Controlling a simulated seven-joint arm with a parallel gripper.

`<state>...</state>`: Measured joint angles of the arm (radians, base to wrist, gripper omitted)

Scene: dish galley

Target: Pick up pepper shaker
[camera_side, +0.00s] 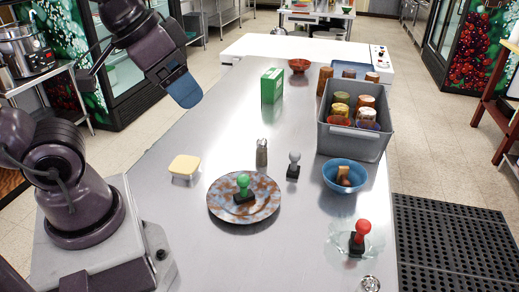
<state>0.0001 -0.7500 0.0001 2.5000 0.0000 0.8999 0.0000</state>
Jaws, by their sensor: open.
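A small pepper shaker (262,155) with a metal-looking top stands upright near the middle of the steel table, just behind the brown-and-blue plate. My gripper (184,88) hangs in the air at the upper left, well away from the shaker and above the table's left edge. A blue part shows at its end. It is open, and I see nothing held in it, though its fingers are hard to make out.
A plate (226,209) carries a green-handled stamp (243,184). A grey-knobbed stamp (294,164) stands right of the shaker. Nearby are a yellow block (185,166), a blue bowl (338,185), a grey bin (350,143) of cups, a green box (271,86) and a red-knobbed stamp (359,236).

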